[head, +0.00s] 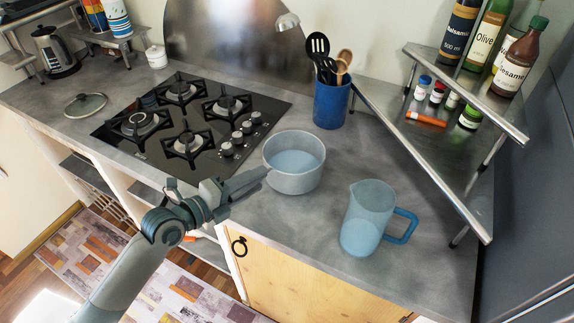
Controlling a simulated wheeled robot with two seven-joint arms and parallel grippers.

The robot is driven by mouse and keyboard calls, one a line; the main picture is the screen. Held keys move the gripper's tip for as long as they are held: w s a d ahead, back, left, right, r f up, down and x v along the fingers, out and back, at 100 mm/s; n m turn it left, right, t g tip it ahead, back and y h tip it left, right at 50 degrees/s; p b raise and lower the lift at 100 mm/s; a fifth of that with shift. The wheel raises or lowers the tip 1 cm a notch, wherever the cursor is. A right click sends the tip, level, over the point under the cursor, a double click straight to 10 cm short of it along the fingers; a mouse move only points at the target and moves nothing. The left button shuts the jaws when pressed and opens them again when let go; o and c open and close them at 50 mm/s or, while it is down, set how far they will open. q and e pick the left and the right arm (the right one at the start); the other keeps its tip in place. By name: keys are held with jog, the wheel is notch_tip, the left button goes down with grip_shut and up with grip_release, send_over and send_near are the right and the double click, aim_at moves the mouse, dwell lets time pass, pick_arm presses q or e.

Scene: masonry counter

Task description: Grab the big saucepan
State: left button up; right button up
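The big saucepan (308,180) is a grey pan at the middle of the counter, right of the hob. It looks upright, and its inside shows pale blue. Its handle (250,181) points left and toward the front edge. My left gripper (221,191) is at the outer end of this handle, with the fingers overlapping it in the view. Whether the fingers are closed on the handle cannot be made out. My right gripper is not in view.
A clear jug with a blue handle (368,218) stands right of the pan. A blue utensil pot (331,101) stands behind it. The black gas hob (205,115) is to the left, with a lid (86,105) beyond. A metal corner shelf (440,150) holds bottles and jars.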

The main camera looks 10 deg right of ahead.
pick_arm(q)
jog(key=shift+w+d, duration=0.1)
jog(key=shift+d, duration=0.05)
dwell(0.3)
grip_shut()
jog(key=shift+f, duration=0.1)
dwell(1.0)
